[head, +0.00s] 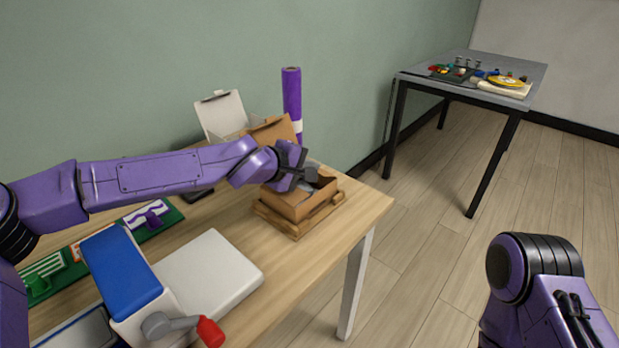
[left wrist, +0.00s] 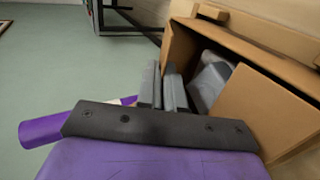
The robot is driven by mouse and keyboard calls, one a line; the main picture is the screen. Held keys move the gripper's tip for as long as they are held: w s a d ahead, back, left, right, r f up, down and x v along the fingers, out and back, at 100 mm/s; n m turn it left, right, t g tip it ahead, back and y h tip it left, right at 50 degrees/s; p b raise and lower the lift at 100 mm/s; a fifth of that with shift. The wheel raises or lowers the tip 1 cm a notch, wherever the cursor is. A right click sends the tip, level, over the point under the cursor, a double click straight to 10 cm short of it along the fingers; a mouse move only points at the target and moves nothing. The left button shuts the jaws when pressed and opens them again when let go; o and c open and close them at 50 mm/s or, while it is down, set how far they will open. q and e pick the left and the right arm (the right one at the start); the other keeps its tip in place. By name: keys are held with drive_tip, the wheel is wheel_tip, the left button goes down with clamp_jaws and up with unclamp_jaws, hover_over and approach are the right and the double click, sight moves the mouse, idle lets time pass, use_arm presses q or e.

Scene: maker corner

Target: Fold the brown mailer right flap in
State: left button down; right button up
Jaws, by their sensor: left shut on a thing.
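The brown mailer (head: 293,210) stands open on a wooden tray (head: 287,232) near the table's right end, its lid (head: 275,130) raised at the back. In the left wrist view its open brown walls (left wrist: 262,105) are at the right, with a grey object (left wrist: 211,78) inside. My left gripper (head: 308,177) is over the mailer's opening. Its grey fingers (left wrist: 163,88) are close together beside the mailer's wall, shut on what seems to be the right flap; the held part is mostly hidden. My right arm shows at the lower right, but its gripper is out of view.
A purple roll (head: 291,95) stands behind the mailer, and an open white box (head: 221,115) is at the back left. A blue and white device with a red-knobbed lever (head: 210,332) is at the front. A grey table (head: 535,75) stands apart across clear floor.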

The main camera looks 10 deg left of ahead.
use_arm(q)
drive_tip(key=c, duration=1.4)
unclamp_jaws()
drive_tip(key=shift+o, duration=0.2)
drive_tip(key=p+v, duration=0.2)
drive_tip(key=v, duration=0.8)
drive_tip(key=shift+r, duration=0.15)
drive_tip(key=shift+s+a, duration=0.15)
drive_tip(key=shift+s, duration=0.05)
drive_tip(key=shift+c, duration=0.2)
